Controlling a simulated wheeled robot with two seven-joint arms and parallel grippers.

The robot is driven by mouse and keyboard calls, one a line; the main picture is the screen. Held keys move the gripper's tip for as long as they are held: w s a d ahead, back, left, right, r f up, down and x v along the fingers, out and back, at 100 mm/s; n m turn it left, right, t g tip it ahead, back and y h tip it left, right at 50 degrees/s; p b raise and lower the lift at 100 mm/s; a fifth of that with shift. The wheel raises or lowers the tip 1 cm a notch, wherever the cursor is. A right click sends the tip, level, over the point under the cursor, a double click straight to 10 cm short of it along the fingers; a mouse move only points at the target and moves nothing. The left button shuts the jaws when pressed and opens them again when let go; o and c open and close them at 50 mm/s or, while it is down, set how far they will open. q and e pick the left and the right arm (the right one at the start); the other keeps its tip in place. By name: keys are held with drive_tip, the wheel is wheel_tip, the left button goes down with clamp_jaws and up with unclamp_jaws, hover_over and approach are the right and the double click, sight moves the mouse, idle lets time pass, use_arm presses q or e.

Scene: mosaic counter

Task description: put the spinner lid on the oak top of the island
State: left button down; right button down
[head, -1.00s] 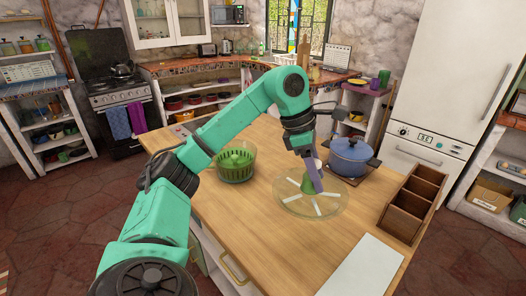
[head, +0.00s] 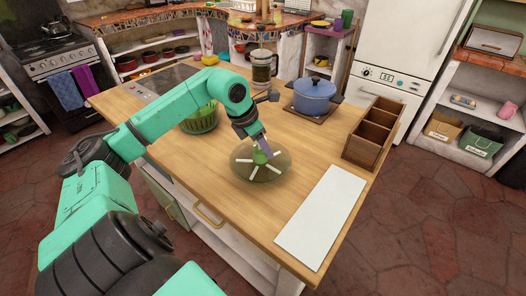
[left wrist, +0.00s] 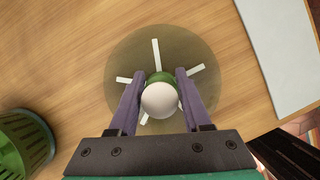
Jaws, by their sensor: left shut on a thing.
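The spinner lid (head: 243,168) is a clear round disc with white spokes and a green knob in the middle. My left gripper (head: 262,150) points down over it and is shut on the knob; the left wrist view shows its two fingers on either side of the green and white knob, with the lid (left wrist: 125,62) beneath. The lid is at or just above the oak top (head: 205,165) of the island; I cannot tell whether it touches. My right gripper is not in view.
The green spinner bowl (head: 200,120) stands behind and left of the lid. A white board (head: 322,215) lies at front right. Bare oak surrounds the lid.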

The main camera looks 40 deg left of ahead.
use_arm(q)
drive_tip(key=shift+f, duration=1.05)
drive_tip(key=shift+c, duration=1.8)
unclamp_jaws()
